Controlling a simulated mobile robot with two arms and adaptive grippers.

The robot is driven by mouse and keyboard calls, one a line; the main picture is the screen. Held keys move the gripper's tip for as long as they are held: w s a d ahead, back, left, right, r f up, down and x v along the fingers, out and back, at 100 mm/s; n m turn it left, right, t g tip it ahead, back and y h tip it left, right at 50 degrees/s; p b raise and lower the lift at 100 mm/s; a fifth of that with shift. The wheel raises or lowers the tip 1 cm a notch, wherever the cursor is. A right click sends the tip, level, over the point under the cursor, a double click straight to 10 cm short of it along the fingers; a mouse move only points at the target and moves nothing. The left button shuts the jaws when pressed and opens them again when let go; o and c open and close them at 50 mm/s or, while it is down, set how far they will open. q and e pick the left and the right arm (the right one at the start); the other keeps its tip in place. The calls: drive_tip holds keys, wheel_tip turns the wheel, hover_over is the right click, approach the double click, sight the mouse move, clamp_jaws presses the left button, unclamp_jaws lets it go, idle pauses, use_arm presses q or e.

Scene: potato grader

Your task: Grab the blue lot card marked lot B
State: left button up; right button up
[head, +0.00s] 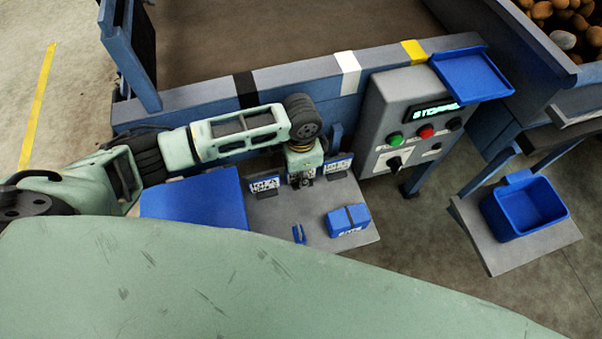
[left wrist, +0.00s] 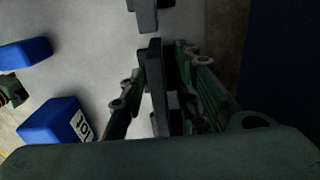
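My right gripper is not in view.
A blue box (head: 347,221) and a small blue forked piece (head: 299,233) lie on the grey shelf (head: 270,212). The control box (head: 412,120) with buttons stands right of the gripper. A blue tray (head: 472,75) and blue bin (head: 525,208) are further right.

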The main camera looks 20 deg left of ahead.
use_arm(q)
clamp_jaws()
